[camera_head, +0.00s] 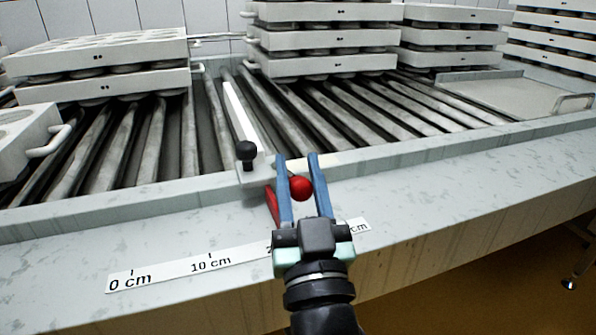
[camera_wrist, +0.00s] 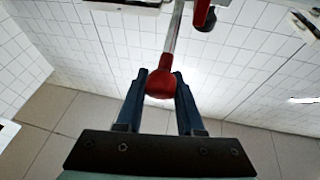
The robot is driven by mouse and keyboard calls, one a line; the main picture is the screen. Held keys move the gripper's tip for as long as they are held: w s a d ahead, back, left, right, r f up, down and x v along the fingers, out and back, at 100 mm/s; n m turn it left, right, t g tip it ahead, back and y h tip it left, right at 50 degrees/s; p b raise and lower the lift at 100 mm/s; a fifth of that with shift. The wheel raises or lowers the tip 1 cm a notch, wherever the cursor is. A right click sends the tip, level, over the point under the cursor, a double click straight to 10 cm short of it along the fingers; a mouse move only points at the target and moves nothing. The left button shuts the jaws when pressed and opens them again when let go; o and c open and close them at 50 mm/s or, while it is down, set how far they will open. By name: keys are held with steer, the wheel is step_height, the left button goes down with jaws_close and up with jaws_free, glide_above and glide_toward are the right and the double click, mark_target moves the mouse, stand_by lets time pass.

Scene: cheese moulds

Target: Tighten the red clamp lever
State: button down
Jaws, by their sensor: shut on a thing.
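The red clamp lever has a round red knob (camera_head: 300,188) at the front rail. In the wrist view the red knob (camera_wrist: 160,83) tapers onto a thin metal rod (camera_wrist: 176,35). My gripper (camera_head: 299,158) has two blue fingers on either side of the knob; in the wrist view the fingertips (camera_wrist: 160,75) close on it from both sides. A second red piece (camera_head: 271,205) shows just left of the left finger, partly hidden by it; I cannot tell how it joins the knob. The lever's pivot is not clear in the head view.
A black knob (camera_head: 247,151) stands on a pale bracket at the rail, left of my fingers. A ruler strip (camera_head: 180,272) lies on the front ledge. Stacked white moulds (camera_head: 100,58) stand on the rollers (camera_head: 160,130) behind. The ledge to the right is clear.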

steer(key=shift+d+r, duration=0.1)
steer(key=shift+d, duration=0.3)
steer(key=c, duration=0.6)
jaws_free()
steer(key=shift+s, duration=0.1)
steer(key=shift+o, duration=0.3)
steer(key=shift+a, duration=0.15)
steer(key=b+v, duration=0.2)
steer(key=v, duration=1.1)
